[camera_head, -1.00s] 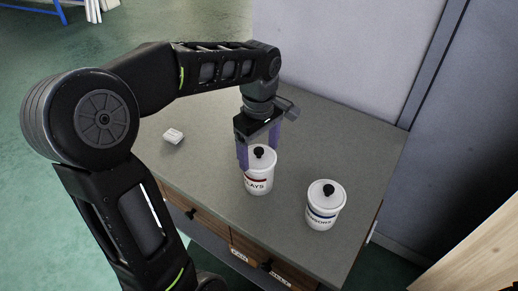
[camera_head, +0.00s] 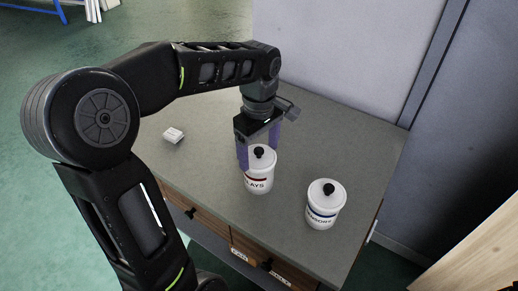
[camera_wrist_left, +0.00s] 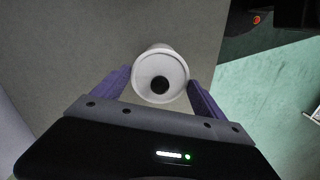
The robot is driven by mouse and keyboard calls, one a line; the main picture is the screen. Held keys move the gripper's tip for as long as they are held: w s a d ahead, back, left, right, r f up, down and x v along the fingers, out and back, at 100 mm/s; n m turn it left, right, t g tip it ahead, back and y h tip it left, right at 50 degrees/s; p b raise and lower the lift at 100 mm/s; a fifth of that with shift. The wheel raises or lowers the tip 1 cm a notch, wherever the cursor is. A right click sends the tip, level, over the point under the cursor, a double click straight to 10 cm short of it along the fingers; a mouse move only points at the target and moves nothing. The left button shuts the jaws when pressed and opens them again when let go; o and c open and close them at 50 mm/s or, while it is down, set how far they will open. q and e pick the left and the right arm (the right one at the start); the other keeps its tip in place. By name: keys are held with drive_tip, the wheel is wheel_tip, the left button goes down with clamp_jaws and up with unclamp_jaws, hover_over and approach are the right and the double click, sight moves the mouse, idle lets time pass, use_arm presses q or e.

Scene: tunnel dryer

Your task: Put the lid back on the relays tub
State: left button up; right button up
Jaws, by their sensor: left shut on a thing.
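The relays tub (camera_head: 258,184) is a white round tub with a dark red band and a partly hidden label ending in "LAYS". It stands upright on the grey worktop. Its white lid (camera_head: 263,162), with a black knob, sits on top with no clear gap. My left gripper (camera_head: 257,153) reaches down from behind, its purple fingers on either side of the lid, shut on it. In the left wrist view the lid (camera_wrist_left: 143,87) lies face-on between the fingertips (camera_wrist_left: 159,78), its knob near the middle. My right gripper is not in view.
A second white tub (camera_head: 320,217) with a blue band and a black-knobbed lid stands to the right on the worktop (camera_head: 210,180). A small white block (camera_head: 173,135) lies at the left. Drawers (camera_head: 215,225) are below the front edge. A pale wall (camera_head: 345,60) rises behind.

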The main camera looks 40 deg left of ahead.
use_arm(q)
drive_tip(key=o, duration=1.2)
drive_tip(key=shift+o, duration=0.2)
drive_tip(key=shift+r, duration=0.15)
drive_tip(key=shift+r+p, duration=2.8)
drive_tip(key=shift+r, duration=0.6)
clamp_jaws()
